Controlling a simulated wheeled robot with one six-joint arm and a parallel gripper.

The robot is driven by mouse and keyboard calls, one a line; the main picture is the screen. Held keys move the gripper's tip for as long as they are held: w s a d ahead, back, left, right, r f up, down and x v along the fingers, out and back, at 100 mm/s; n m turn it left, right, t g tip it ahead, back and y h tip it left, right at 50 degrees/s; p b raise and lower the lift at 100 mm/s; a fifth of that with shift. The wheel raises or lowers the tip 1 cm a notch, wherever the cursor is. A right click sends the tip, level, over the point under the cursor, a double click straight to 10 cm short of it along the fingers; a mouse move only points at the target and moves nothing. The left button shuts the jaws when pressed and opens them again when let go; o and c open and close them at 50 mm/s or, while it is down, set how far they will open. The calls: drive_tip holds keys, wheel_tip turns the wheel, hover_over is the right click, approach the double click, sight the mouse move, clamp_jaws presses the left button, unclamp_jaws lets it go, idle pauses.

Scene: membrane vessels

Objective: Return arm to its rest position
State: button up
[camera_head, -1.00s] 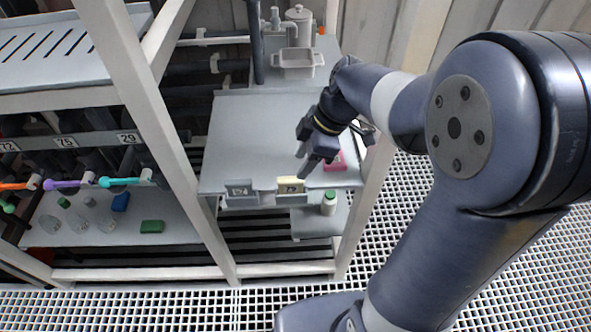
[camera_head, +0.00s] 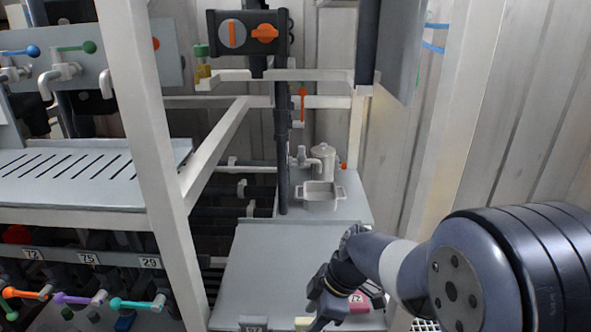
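My gripper (camera_head: 322,307) is low in the head view, over the front part of the grey bench top (camera_head: 262,270). Its fingers point down and left, close to a pale yellow block (camera_head: 303,323) at the bottom edge. A pink block (camera_head: 358,303) lies just right of it. My arm comes in from the lower right. The fingertips are small and dark, so I cannot tell whether they are open or shut. No held object shows.
A white basin (camera_head: 320,196) and a lidded pot (camera_head: 324,160) stand at the back of the bench. A white frame post (camera_head: 160,170) rises to the left, beside a slotted tray (camera_head: 70,178) and coloured valve handles (camera_head: 75,298). A control box (camera_head: 248,33) hangs above.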

sight(310, 321)
drive_tip(key=x, duration=0.4)
drive_tip(key=shift+f, duration=0.25)
drive_tip(key=shift+r+p, duration=0.35)
drive_tip(key=shift+p, duration=0.05)
drive_tip(key=shift+f, duration=0.1)
